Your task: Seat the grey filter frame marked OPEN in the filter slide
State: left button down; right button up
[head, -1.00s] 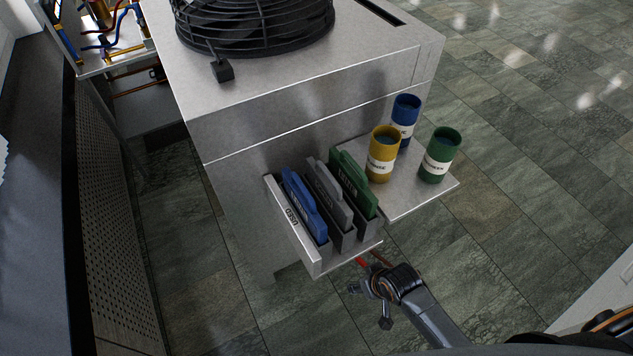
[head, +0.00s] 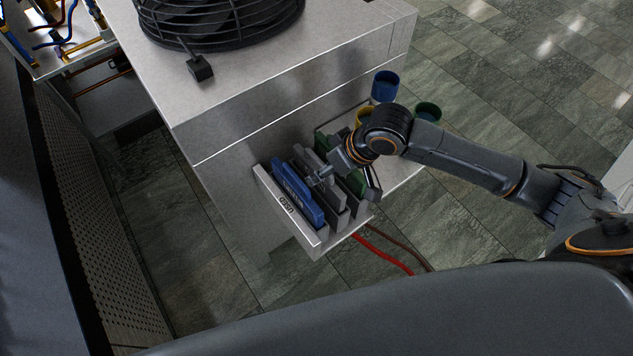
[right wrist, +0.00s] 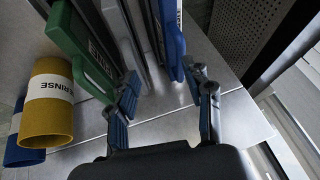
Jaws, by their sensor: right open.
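The grey filter frame (head: 331,196) stands in a small rack (head: 306,235) between a blue frame (head: 298,192) and a green frame (head: 322,139). My right gripper (head: 322,177) is over the rack at the grey frame and partly hides it, so its marking cannot be read. In the right wrist view the gripper (right wrist: 168,100) is open, fingers wide apart. The grey frame (right wrist: 124,32) is ahead of them, between the green and blue frames. I cannot tell whether a finger touches it. The left gripper is not in view. I cannot make out the filter slide.
Blue (head: 385,85), yellow (head: 363,115) and green (head: 428,112) cups stand on the shelf beside the rack; my right arm partly covers them. A cabinet with a black fan guard (head: 215,22) rises behind. A red cable (head: 385,252) hangs below the rack.

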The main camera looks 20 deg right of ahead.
jog(key=m, duration=0.2)
send_near(318, 167)
jog(key=shift+h, duration=0.4)
jog(key=p+x, duration=0.1)
jog(key=x, duration=0.2)
jog(key=p+x, duration=0.1)
jog(key=x, duration=0.2)
jog(key=p+x, duration=0.1)
jog(key=x, duration=0.2)
jog(key=shift+w+a, duration=0.1)
jog(key=shift+a, duration=0.25)
jog(key=shift+w+a+f, duration=0.15)
jog(key=shift+f, duration=0.35)
grip_shut()
